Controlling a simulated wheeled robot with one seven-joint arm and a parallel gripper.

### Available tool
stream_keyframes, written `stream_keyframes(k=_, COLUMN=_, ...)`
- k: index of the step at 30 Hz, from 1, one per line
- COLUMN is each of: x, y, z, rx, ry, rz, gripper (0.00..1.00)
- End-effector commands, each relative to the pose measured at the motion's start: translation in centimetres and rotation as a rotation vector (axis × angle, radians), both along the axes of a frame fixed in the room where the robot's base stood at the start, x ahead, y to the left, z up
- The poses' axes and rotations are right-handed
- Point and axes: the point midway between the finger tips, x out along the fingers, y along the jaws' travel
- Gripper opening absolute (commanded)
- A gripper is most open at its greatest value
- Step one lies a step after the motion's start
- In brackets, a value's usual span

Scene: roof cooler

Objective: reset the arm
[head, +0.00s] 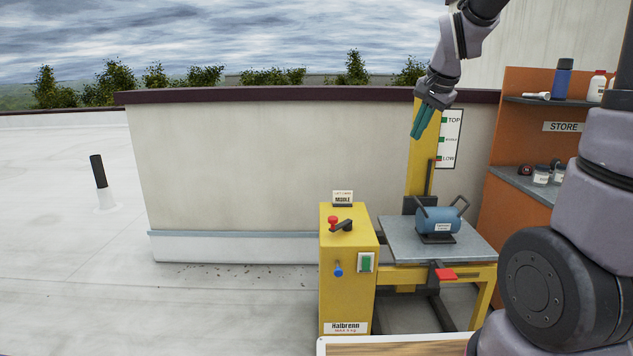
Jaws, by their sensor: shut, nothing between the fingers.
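My gripper (422,122) hangs at the end of my arm in the upper right of the head view. Its teal fingers point down and are together, with nothing between them. It is in front of the yellow mast (421,165), high above the yellow lift machine. My arm comes in from the top edge, and other links of it fill the right side of the view. The gripper touches nothing that I can see.
The yellow control box (347,285) has a red button and black lever. A blue cylinder (438,219) with handles sits on the grey lift platform (398,240). An orange shelf (520,150) marked STORE holds bottles and jars. A tray edge (400,338) shows below. The roof at left is open.

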Motion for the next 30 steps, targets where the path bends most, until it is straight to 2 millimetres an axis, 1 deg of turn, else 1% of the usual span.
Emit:
stream_keyframes(k=1, x=-2.1, y=-0.2, z=1.5, rx=-0.012, ry=-0.022, rz=0.034, gripper=0.00)
stream_keyframes(k=2, x=-3.3, y=-0.3, z=2.3, rx=-0.022, ry=-0.033, rz=0.058, gripper=0.00)
stream_keyframes(k=3, x=-5.0, y=-0.4, z=3.0, rx=-0.034, ry=-0.044, rz=0.091, gripper=0.00)
stream_keyframes(k=5, x=-7.5, y=-0.5, z=4.1, rx=-0.056, ry=-0.064, rz=0.140, gripper=0.00)
stream_keyframes(k=6, x=-9.1, y=-0.5, z=4.6, rx=-0.069, ry=-0.076, rz=0.172, gripper=0.00)
stream_keyframes(k=8, x=-11.6, y=-0.5, z=5.3, rx=-0.091, ry=-0.096, rz=0.221, gripper=0.00)
stream_keyframes(k=9, x=-13.1, y=-0.5, z=5.6, rx=-0.106, ry=-0.109, rz=0.252, gripper=0.00)
stream_keyframes(k=12, x=-16.5, y=-0.4, z=6.0, rx=-0.141, ry=-0.138, rz=0.321, gripper=0.00)
stream_keyframes(k=15, x=-18.9, y=-0.3, z=6.0, rx=-0.168, ry=-0.159, rz=0.375, gripper=0.00)
stream_keyframes(k=18, x=-20.4, y=-0.2, z=5.9, rx=-0.186, ry=-0.171, rz=0.408, gripper=0.00)
stream_keyframes(k=21, x=-21.0, y=-0.2, z=5.8, rx=-0.194, ry=-0.175, rz=0.423, gripper=0.00)
stream_keyframes(k=30, x=-21.0, y=-0.2, z=5.8, rx=-0.195, ry=-0.176, rz=0.426, gripper=0.00)
